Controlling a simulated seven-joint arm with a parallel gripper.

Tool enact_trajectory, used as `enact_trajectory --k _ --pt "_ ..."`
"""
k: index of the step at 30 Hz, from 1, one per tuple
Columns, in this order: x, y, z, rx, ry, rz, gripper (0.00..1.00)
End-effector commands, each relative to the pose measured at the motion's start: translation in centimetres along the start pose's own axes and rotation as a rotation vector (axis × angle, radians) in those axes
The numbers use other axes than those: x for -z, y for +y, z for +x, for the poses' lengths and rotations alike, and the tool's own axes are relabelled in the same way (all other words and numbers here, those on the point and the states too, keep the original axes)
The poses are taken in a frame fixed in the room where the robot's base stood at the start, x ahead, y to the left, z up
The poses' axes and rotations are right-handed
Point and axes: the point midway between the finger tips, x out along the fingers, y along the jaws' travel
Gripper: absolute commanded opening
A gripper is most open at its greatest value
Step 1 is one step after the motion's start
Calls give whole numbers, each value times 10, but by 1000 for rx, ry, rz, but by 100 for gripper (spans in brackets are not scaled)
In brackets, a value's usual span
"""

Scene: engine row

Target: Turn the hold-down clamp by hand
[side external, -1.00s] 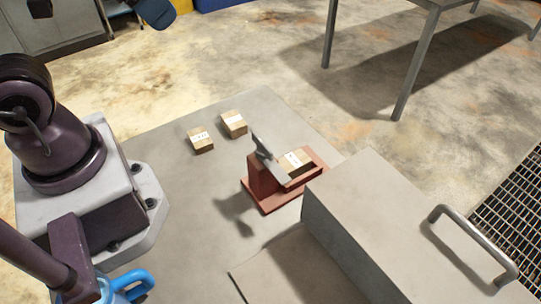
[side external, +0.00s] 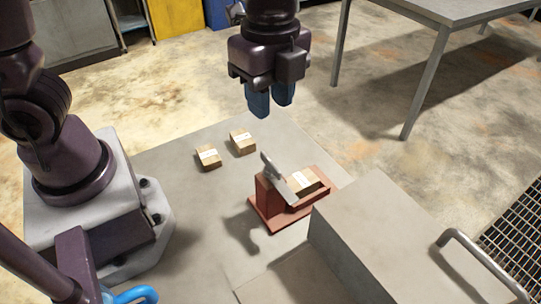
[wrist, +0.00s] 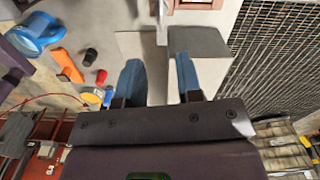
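The hold-down clamp is a grey lever (side external: 277,178) on a red fixture (side external: 263,208), slanting down toward a labelled wooden block (side external: 305,181) in the fixture. The block's lower part is hidden by the fixture wall. My gripper (side external: 270,106) hangs above and behind the clamp in the side external view, clear of it. In the wrist view my gripper (wrist: 157,62) shows two blue fingers apart with nothing between them. Part of the red fixture (wrist: 196,4) and a grey bar that looks like the lever (wrist: 161,22) show at the top edge.
Two labelled blocks (side external: 208,157) (side external: 242,142) lie left of the fixture. A large grey box with a handle (side external: 375,235) stands close at its right front. A blue jug (wrist: 34,35) and small coloured items lie left in the wrist view. A grating (wrist: 275,55) is at right.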

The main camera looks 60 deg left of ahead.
Motion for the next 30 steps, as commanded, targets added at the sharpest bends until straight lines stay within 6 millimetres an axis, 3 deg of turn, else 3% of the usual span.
enact_trajectory --k 3,8,21,30 --pt "0 -1 -3 6 3 119 33" --pt "0 -1 4 4 1 162 33" --pt "0 -1 89 0 -1 159 33" --pt "0 -1 123 5 2 157 33"
